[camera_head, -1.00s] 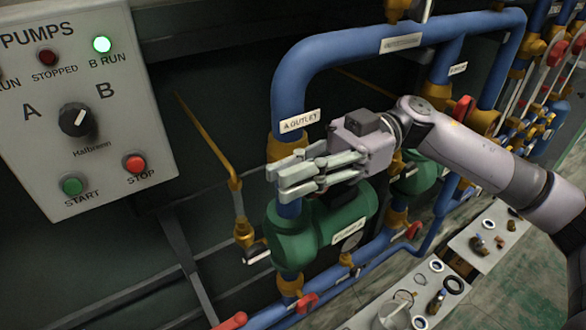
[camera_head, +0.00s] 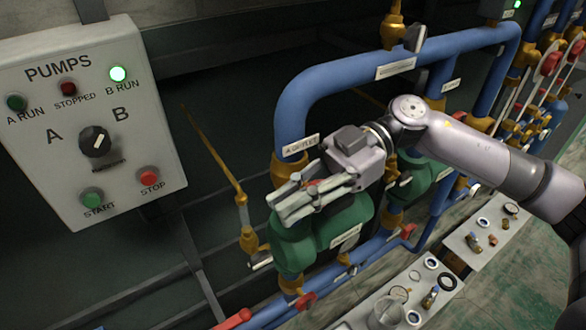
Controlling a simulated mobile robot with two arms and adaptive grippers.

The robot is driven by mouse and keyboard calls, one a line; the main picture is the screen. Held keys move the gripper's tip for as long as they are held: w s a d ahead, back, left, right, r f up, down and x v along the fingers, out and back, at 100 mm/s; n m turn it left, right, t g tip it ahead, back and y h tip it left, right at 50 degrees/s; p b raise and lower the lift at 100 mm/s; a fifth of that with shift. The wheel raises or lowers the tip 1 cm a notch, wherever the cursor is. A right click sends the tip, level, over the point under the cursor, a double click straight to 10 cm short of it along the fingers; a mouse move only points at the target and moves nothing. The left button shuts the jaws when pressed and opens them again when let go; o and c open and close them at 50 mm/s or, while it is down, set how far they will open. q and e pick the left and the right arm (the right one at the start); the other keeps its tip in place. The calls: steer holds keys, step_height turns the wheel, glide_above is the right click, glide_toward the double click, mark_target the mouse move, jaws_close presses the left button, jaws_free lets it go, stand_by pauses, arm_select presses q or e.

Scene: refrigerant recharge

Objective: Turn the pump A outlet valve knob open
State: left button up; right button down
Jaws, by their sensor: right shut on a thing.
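The pump A outlet pipe is blue, with a white "A OUTLET" label (camera_head: 302,151) above a brass valve body (camera_head: 287,167). My right gripper (camera_head: 284,207) reaches in from the right, in front of this valve just above the green pump A (camera_head: 343,222). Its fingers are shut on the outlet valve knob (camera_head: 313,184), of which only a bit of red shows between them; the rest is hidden. How far the knob is turned cannot be seen. My left gripper is not in view.
A thin brass pipe (camera_head: 212,150) stands left of the valve. Trays with small parts (camera_head: 410,290) lie at lower right. Blue pipes surround the pump.

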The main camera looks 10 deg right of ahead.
steer(key=shift+f+t+h+p, duration=0.6)
steer(key=shift+h+p, duration=0.9)
steer(key=shift+p, duration=0.15)
steer(key=shift+f+t+h+p, duration=0.55)
steer(key=shift+h+p, duration=0.95)
steer(key=shift+p, duration=0.15)
steer(key=shift+f+t+h+p, duration=0.6)
steer(key=shift+h+p, duration=0.9)
steer(key=shift+p, duration=0.15)
steer(key=shift+f, duration=0.1)
steer(key=c, duration=1.5)
jaws_free()
steer(key=shift+c, duration=0.2)
